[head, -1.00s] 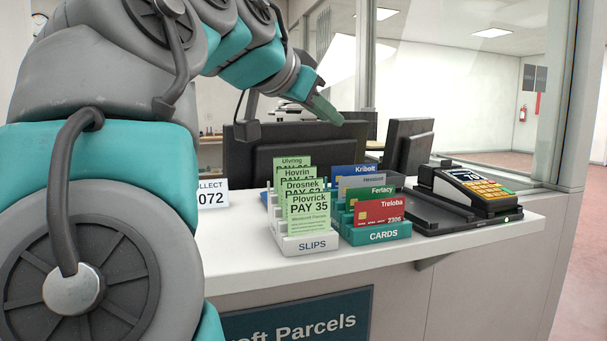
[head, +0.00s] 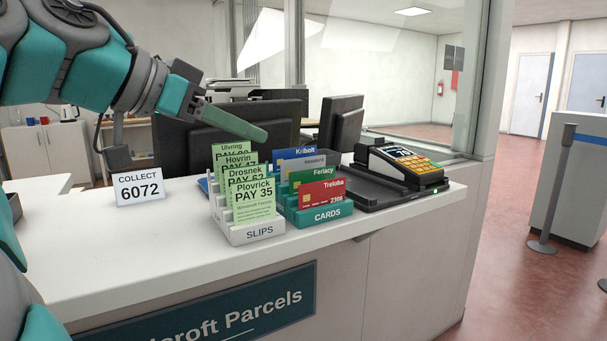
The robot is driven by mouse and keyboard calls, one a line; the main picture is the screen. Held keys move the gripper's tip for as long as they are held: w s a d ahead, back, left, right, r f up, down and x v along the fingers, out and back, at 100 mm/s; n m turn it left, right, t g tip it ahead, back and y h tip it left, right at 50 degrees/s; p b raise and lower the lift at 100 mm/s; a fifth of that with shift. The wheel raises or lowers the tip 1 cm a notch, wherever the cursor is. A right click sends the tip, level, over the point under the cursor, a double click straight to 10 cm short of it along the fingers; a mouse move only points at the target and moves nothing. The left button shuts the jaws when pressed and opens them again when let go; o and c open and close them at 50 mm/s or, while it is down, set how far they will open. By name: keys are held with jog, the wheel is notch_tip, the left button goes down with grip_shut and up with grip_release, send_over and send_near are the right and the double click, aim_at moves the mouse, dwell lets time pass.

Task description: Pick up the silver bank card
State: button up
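The silver bank card (head: 298,164) stands in the teal card rack (head: 320,216) on the counter. It is between the blue Kribolt card (head: 296,153) behind and the green Ferlacy card (head: 310,175) in front. Only its top strip shows; its lower part is hidden by the cards in front. The name on it is small and hard to read. My gripper (head: 242,125) is in the air, above and left of the card in the picture, apart from it. Its green fingers are seen side-on and overlap, so their gap is hidden. I see nothing hanging from them.
The red Treloba card (head: 322,194) is frontmost in the rack. A slips rack (head: 258,232) with several green slips stands close on its left. A card terminal (head: 402,166) is at right, dark monitors (head: 340,122) behind. A COLLECT 6072 sign (head: 139,188) stands left on clear counter.

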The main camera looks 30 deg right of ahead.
aim_at(294, 155)
jog(key=shift+w+d+f, duration=0.15)
jog(key=shift+w+f, duration=0.25)
jog(key=shift+w, duration=0.05)
jog(key=b+x, duration=0.2)
jog(key=x, duration=0.1)
jog(key=shift+f, duration=0.3)
jog(key=shift+d+r+p, duration=0.15)
jog(key=shift+r+p, duration=0.1)
jog(key=shift+p, duration=0.05)
jog(key=shift+x, duration=3.25)
jog(key=shift+c, duration=0.3)
grip_shut()
